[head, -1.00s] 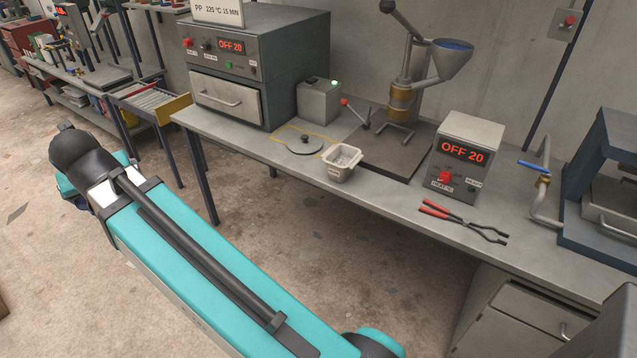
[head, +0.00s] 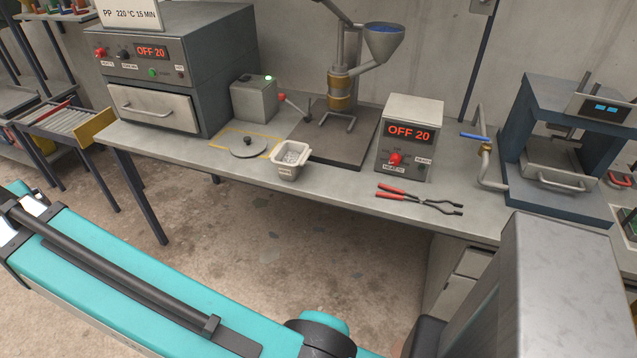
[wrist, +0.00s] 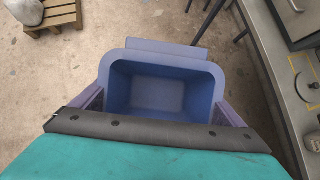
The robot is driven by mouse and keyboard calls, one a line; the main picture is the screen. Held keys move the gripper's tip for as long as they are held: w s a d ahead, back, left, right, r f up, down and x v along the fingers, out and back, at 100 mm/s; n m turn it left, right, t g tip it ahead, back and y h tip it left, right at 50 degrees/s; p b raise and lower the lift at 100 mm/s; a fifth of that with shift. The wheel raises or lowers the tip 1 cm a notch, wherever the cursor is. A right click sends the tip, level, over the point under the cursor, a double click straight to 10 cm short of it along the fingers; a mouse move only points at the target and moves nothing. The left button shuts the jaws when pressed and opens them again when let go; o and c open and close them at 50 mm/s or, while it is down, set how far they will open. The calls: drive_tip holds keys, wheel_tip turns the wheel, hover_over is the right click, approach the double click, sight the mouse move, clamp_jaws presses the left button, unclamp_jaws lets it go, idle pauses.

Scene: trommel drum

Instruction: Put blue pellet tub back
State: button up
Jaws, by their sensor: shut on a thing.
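A blue pellet tub (wrist: 146,88) shows in the wrist view, seen from above, with an open top and an empty-looking inside. My gripper (wrist: 158,118) is shut on it, with a finger at each side of the tub. The tub is held over the concrete floor, beside the bench. In the head view my teal arm crosses the lower left; neither the gripper nor the tub shows there.
The bench (head: 340,195) carries a grey oven (head: 180,75), a small white tub with contents (head: 290,160), a round lid (head: 248,147), a control box (head: 408,137), red-handled tongs (head: 420,198) and a blue press (head: 560,150). A wooden pallet (wrist: 62,18) lies on the floor.

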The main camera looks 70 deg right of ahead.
drive_tip(key=shift+d, duration=0.1)
drive_tip(key=shift+d+f, duration=0.15)
drive_tip(key=shift+d, duration=0.4)
drive_tip(key=s+d+f+m+g+h+b, duration=0.1)
drive_tip(key=s+d+f+m+b, duration=0.3)
drive_tip(key=d, duration=0.8)
drive_tip(key=s+d+f+m+g+h+b, duration=0.1)
drive_tip(key=s+d+f+m+g+b, duration=0.1)
drive_tip(key=s+d, duration=0.75)
drive_tip(key=s+d+f+m+g+h+b, duration=0.1)
drive_tip(key=s+d+f+m+b, duration=0.15)
drive_tip(key=d, duration=1.25)
drive_tip(key=s+d+f+m+g+b, duration=0.1)
drive_tip(key=s+d, duration=0.5)
drive_tip(key=s, duration=0.6)
drive_tip(key=s+d+f+m+g+b, duration=0.2)
drive_tip(key=s+d+f+m+b, duration=0.2)
drive_tip(key=s, duration=0.9)
drive_tip(key=s+d+f+m+g+y+b, duration=0.1)
drive_tip(key=s+d+f+m+b, duration=0.2)
drive_tip(key=s+d+f+m, duration=0.2)
drive_tip(key=s+d, duration=0.3)
drive_tip(key=s, duration=0.4)
drive_tip(key=shift+s+d+g, duration=0.2)
drive_tip(key=shift+d+g, duration=0.05)
drive_tip(key=shift+g, duration=0.15)
drive_tip(key=shift+w+d+p, duration=0.1)
drive_tip(key=shift+p, duration=0.35)
